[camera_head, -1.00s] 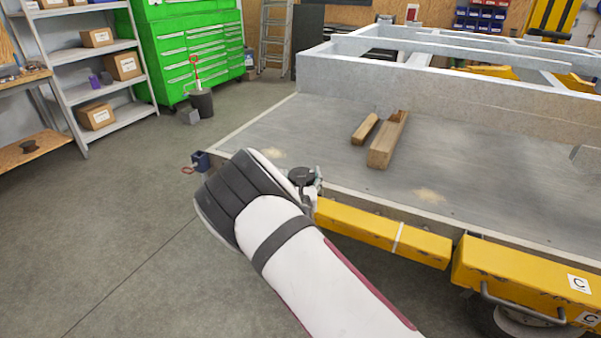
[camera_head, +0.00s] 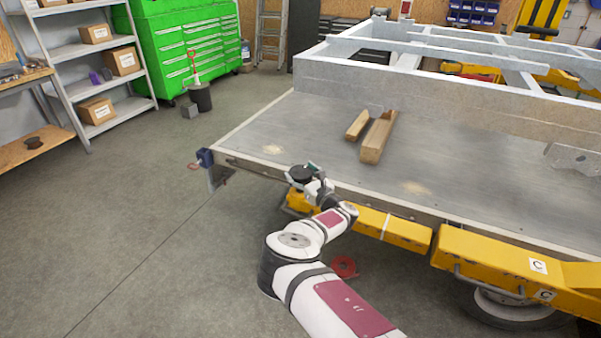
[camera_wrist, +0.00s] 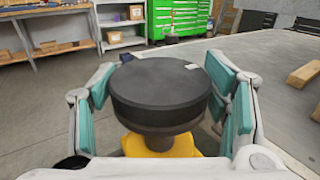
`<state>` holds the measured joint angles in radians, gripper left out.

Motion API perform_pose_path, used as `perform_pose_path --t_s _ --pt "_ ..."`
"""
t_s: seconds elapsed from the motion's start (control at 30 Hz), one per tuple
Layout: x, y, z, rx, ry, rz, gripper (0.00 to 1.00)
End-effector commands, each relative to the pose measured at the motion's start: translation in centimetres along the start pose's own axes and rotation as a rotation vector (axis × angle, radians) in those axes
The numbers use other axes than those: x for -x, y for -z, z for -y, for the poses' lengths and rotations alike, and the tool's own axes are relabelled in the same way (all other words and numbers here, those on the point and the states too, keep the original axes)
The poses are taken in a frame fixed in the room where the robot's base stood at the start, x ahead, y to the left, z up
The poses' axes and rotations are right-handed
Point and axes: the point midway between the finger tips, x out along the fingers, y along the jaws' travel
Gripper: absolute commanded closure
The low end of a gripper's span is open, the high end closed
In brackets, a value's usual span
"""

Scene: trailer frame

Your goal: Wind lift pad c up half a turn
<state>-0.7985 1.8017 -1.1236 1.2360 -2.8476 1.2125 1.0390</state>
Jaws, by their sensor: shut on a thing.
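Lift pad c is seen as a thick black round disc (camera_wrist: 160,88) on a yellow mount (camera_wrist: 160,146) in the wrist view. It also shows as a small dark disc (camera_head: 302,173) at the deck's near edge in the head view. My gripper (camera_wrist: 172,95) has its teal-padded fingers on either side of the disc and is shut on it. The contact on the pad's sides is partly hidden. In the head view my gripper (camera_head: 316,183) is small and partly covered by the wrist. White plates marked C (camera_head: 538,266) are on the yellow beam at right.
The grey trailer deck (camera_head: 270,130) carries two wooden blocks (camera_head: 378,137) and a metal frame. A red disc (camera_head: 343,266) shows below my forearm. Open floor lies to the left.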

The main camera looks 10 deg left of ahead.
Motion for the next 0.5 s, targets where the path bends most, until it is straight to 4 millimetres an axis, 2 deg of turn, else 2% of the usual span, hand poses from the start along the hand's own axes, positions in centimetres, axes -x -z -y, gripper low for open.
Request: perform_pose_path --t_s 0.5 --pt "-0.50 0.29 -0.06 0.001 -0.451 0.001 0.59"
